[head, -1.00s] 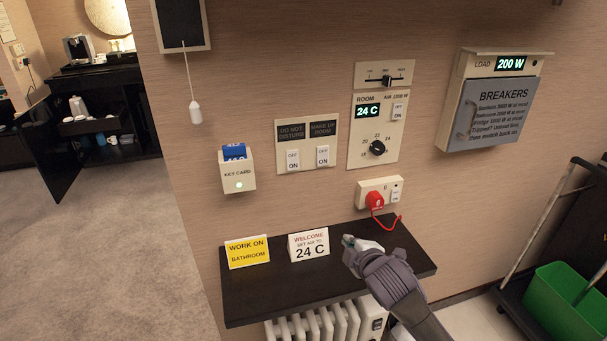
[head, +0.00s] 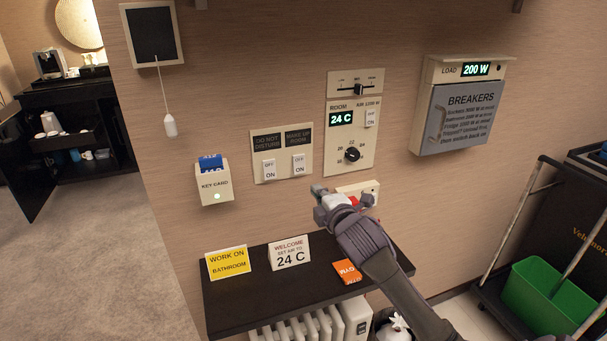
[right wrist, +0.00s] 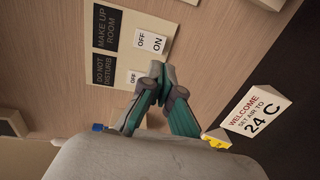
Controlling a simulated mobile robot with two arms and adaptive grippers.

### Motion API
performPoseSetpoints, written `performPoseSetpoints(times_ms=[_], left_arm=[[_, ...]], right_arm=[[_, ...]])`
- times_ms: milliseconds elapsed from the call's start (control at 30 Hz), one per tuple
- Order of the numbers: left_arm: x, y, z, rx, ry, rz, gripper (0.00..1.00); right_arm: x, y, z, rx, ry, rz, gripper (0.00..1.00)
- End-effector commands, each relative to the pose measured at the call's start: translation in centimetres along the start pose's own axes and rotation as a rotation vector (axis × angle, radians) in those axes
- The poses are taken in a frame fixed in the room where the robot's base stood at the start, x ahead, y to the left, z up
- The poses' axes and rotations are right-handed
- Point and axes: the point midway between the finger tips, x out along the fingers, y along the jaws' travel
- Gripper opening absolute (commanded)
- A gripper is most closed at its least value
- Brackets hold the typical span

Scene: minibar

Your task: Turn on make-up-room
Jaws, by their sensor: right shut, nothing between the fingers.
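The make-up-room switch (head: 298,164) is a white rocker under a dark MAKE UP ROOM label (head: 298,140) on a cream wall plate. The do-not-disturb switch (head: 269,169) is beside it on the left. In the right wrist view the make-up-room switch (right wrist: 151,42) shows OFF and ON print. My right gripper (head: 320,190) is shut and empty, below and to the right of the plate in the head view. In the right wrist view its fingertips (right wrist: 160,70) appear near the plate's lower edge; contact cannot be told. My left gripper is not in view.
A dark shelf (head: 225,297) below holds a yellow sign (head: 228,262), a welcome card (head: 290,253) and an orange card (head: 347,271). A key card holder (head: 215,186) is left of the plate. The thermostat panel (head: 340,152) is right, and the breaker box (head: 460,110) further right.

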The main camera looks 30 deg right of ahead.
Motion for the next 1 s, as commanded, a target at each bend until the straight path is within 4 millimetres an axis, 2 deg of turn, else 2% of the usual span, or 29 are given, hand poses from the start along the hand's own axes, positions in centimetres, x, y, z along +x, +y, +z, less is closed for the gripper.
performPoseSetpoints(times_ms=[100, 300, 500, 700, 1000], left_arm=[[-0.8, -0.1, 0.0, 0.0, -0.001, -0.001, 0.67], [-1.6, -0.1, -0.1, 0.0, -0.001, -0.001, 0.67], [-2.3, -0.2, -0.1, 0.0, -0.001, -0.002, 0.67], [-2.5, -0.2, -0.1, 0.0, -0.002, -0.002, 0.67], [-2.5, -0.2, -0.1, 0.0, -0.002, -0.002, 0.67]], right_arm=[[2.7, 0.3, 0.0, 0.003, -0.002, -0.002, 0.0], [6.9, 0.3, 0.0, 0.004, -0.001, -0.002, 0.0], [9.6, 0.1, 0.0, 0.002, 0.0, -0.002, 0.0], [10.6, 0.0, -0.1, 0.001, 0.001, -0.001, 0.0], [10.7, -0.1, -0.1, 0.001, 0.001, -0.001, 0.0]])
